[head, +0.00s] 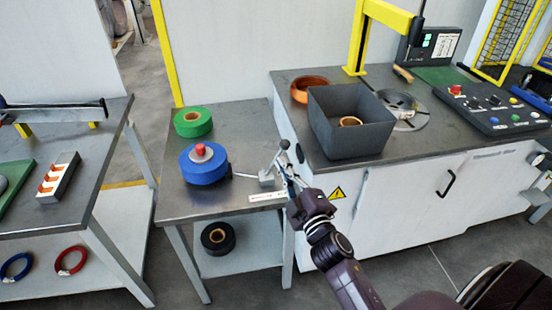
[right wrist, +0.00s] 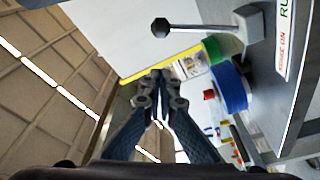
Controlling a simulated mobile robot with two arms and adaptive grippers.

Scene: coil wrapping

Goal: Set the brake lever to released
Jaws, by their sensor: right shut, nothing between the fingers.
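The brake lever (head: 279,158) stands at the right edge of the small steel table, with a grey base and a black knob. In the right wrist view the lever (right wrist: 200,29) is a metal rod with the black knob at its left end. A white label (right wrist: 285,35) reading "BRAKE ON" and the start of another word lies beside its base. My right gripper (head: 288,172) is close to the lever in the head view, shut and empty. In the right wrist view its fingertips (right wrist: 160,74) are together below the knob, apart from it. My left gripper is not in view.
A blue tape roll (head: 203,166) with a red knob and a green roll (head: 193,122) sit on the small table (head: 190,202). A black roll (head: 217,238) lies on its lower shelf. A grey bin (head: 350,135) stands on the bench at right.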

